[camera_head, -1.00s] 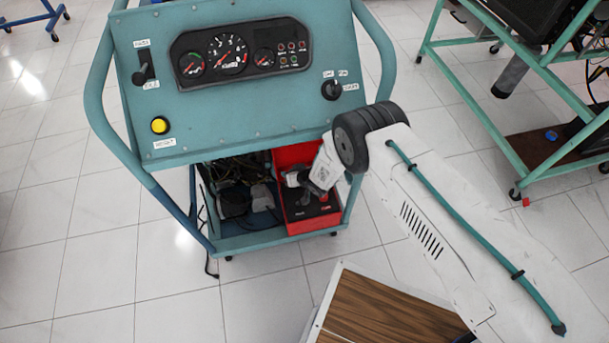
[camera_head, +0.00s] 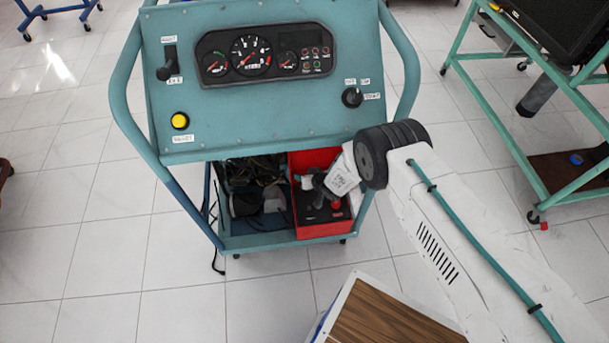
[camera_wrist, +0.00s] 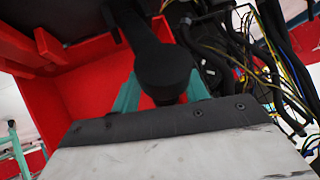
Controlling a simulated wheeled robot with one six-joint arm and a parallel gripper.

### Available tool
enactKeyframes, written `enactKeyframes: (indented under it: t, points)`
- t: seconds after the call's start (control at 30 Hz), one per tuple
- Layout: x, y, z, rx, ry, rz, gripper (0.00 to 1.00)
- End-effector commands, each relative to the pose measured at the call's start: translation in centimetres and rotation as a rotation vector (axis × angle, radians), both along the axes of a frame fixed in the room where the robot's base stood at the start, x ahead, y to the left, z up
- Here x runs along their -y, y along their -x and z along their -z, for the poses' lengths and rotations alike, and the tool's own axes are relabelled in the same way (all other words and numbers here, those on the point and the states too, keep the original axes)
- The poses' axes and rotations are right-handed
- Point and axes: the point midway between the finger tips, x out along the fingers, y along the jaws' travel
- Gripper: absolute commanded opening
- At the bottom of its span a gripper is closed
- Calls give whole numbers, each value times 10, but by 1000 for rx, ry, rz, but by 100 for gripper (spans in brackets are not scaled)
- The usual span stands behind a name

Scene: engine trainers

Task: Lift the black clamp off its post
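A black piece with a rounded end, which looks like the clamp (camera_wrist: 163,65), fills the upper middle of the wrist view. A black arm runs up from it. The teal fingers of my gripper (camera_wrist: 163,100) show on both sides of its rounded end, apart from each other. I cannot tell whether they press on it. In the head view my gripper (camera_head: 312,182) reaches into the red box (camera_head: 323,231) under the trainer's panel. The clamp and post cannot be made out there, behind my wrist and in shadow.
The teal trainer frame (camera_head: 190,205) and its gauge panel (camera_head: 250,115) stand close above my wrist. Wires (camera_wrist: 262,55) hang beside the gripper on the right. A wood-topped surface (camera_head: 385,315) lies in front. Another teal stand (camera_head: 505,140) is at the right.

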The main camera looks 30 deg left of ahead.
Motion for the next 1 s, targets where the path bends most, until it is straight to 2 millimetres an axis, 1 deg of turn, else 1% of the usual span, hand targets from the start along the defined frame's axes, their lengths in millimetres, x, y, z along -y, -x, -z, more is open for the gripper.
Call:
enactKeyframes:
  t: [0.17, 0.27, 0.37, 0.6, 0.7, 0.83, 1.0]
  points:
    - [-3, 1, -2, 1, -2, -5, 45]
    - [0, 2, -5, 1, -3, -4, 45]
    - [8, 4, -13, 1, -4, -2, 45]
    - [38, 15, -37, 0, -1, 0, 45]
    - [47, 18, -45, 1, -2, 0, 45]
    - [54, 21, -50, 1, -1, 0, 45]
    - [55, 22, -51, 0, -1, 0, 45]
